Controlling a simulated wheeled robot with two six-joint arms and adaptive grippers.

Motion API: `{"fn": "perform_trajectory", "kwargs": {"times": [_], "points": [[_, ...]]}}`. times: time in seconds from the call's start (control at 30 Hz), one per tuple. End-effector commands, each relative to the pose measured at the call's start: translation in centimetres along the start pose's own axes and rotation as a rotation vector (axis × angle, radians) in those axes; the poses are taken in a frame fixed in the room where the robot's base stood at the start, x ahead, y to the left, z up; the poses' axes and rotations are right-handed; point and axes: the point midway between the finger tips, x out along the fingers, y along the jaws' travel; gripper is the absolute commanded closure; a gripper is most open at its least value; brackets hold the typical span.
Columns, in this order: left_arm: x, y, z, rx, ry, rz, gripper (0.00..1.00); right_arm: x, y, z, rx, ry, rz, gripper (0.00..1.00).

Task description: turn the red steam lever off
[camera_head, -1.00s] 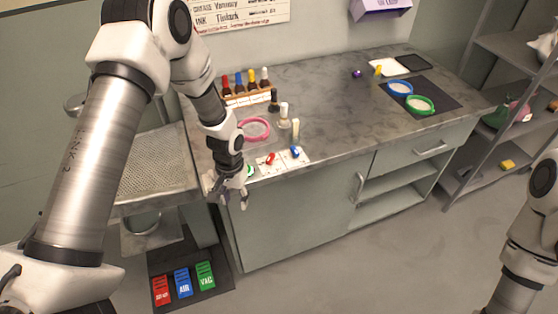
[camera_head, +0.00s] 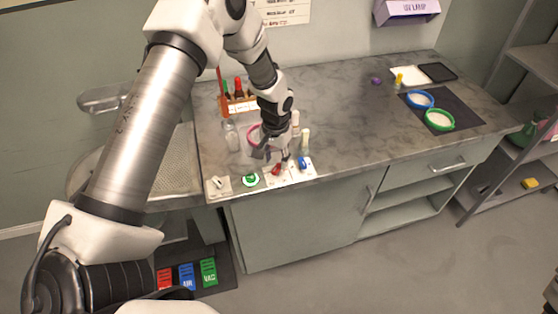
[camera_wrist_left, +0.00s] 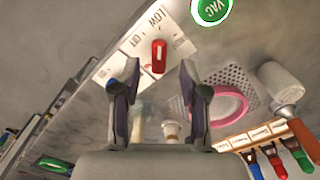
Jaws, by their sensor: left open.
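The red steam lever (camera_head: 277,169) is on a white plate at the front edge of the counter. In the left wrist view the red lever (camera_wrist_left: 158,55) sits on its plate beside the words LOW and OFF. My left gripper (camera_head: 272,154) is open and empty, just above and behind the lever in the head view. In the wrist view its two fingers (camera_wrist_left: 158,80) stand apart, with the lever showing between and beyond their tips. I cannot tell whether they touch it. My right gripper is out of view.
A green VAC knob (camera_head: 250,180) is left of the lever and a blue lever (camera_head: 303,163) right of it. A pink ring (camera_wrist_left: 231,104), a bottle rack (camera_head: 240,105) and small bottles stand behind.

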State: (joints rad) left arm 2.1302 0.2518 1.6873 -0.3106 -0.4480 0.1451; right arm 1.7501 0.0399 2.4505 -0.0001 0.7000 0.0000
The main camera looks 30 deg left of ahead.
Motion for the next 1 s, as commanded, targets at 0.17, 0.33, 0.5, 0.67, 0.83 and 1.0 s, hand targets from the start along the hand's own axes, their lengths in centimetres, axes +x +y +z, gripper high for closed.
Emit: {"fn": "perform_trajectory", "kwargs": {"times": [0.17, 0.33, 0.5, 0.67, 0.83, 1.0], "points": [[2.4, 0.0, 0.0, -0.001, -0.002, 0.000, 0.56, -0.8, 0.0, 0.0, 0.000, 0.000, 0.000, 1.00], [2.9, 0.0, 0.0, 0.000, 0.001, 0.000, 0.56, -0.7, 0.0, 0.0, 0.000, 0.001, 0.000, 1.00], [2.9, 0.0, 0.0, 0.000, 0.001, 0.000, 0.81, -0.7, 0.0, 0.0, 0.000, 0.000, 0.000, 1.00], [2.9, 0.0, 0.0, 0.000, 0.001, 0.000, 1.00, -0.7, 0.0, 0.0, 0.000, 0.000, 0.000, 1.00], [2.9, 0.0, 0.0, -0.003, 0.000, 0.000, 1.00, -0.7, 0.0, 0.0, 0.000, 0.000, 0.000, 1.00], [2.9, 0.0, 0.0, -0.031, 0.000, 0.000, 1.00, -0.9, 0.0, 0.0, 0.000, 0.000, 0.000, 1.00]]}}
